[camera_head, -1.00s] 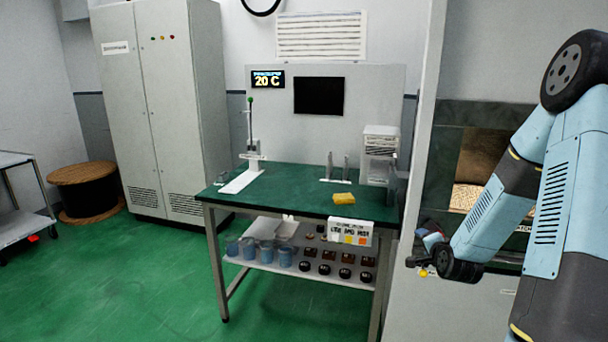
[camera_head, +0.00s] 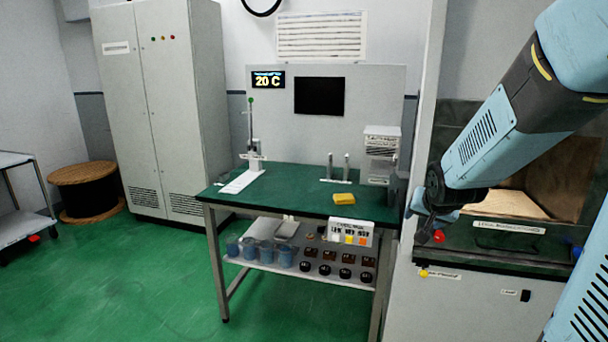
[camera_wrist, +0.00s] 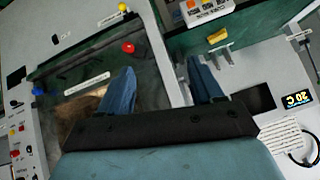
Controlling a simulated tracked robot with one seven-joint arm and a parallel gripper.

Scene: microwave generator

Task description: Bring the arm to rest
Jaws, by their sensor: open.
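My arm (camera_head: 505,130) reaches in from the upper right of the head view, bent, with its end in front of the white cabinet on the right. My gripper (camera_head: 428,218) hangs in the air at that end, small and partly hidden by the wrist. In the wrist view, my gripper (camera_wrist: 160,66) has two blue fingers spread apart with nothing between them. The wrist view looks past them at the cabinet on the left and the workbench on the right, turned over.
The cabinet's open chamber (camera_head: 560,180) lies behind and right of the arm. A red button (camera_head: 438,236) and yellow knob (camera_head: 423,273) are close below the gripper. A green workbench (camera_head: 290,195) with a yellow sponge (camera_head: 344,198) stands to the left. The green floor (camera_head: 130,280) is free.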

